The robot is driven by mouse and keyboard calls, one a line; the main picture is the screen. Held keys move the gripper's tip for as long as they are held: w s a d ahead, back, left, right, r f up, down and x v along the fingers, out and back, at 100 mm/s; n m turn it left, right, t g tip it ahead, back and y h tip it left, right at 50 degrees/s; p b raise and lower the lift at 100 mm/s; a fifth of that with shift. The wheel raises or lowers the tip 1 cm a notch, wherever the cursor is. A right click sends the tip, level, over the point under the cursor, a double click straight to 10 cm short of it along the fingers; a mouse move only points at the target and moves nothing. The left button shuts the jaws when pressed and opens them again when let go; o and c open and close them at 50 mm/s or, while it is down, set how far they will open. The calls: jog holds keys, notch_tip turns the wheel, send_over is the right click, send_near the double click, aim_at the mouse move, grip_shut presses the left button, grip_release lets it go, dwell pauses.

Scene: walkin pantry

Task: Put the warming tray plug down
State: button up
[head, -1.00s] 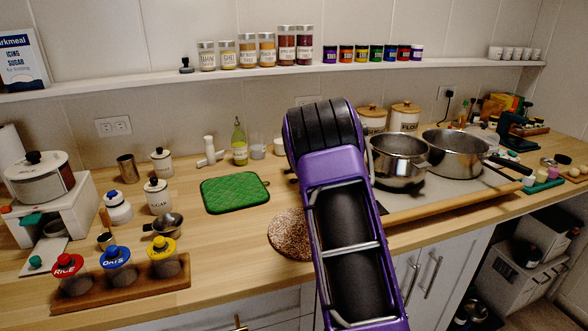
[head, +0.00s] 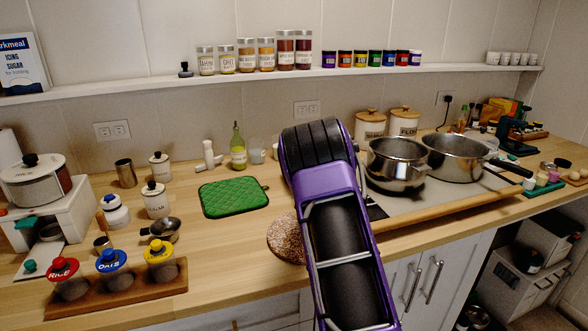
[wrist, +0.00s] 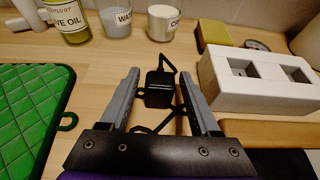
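The black plug (wrist: 160,90) shows in the wrist view with thin black cord around it, low over or on the wooden counter; I cannot tell if it touches the wood. My gripper (wrist: 159,72) has its two grey fingers apart, one on each side of the plug, with a narrow gap visible on both sides. In the head view my purple arm hides the plug and the fingertips. A pale flat slab (head: 412,208), which may be the warming tray, lies under two steel pots on the right.
A white block with two square recesses (wrist: 258,80) stands right of my gripper. A green pot holder (wrist: 28,105) lies left. An oil bottle (wrist: 67,20) and two cups (wrist: 117,20), (wrist: 163,22) stand behind. Bare counter (head: 225,245) lies left of my arm.

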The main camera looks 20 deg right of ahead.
jog(key=shift+o, duration=0.3)
jog(key=shift+r, duration=0.1)
jog(key=shift+r+p, duration=0.15)
jog(key=shift+p, duration=0.15)
jog(key=b+v, duration=0.1)
jog(key=v, duration=1.1)
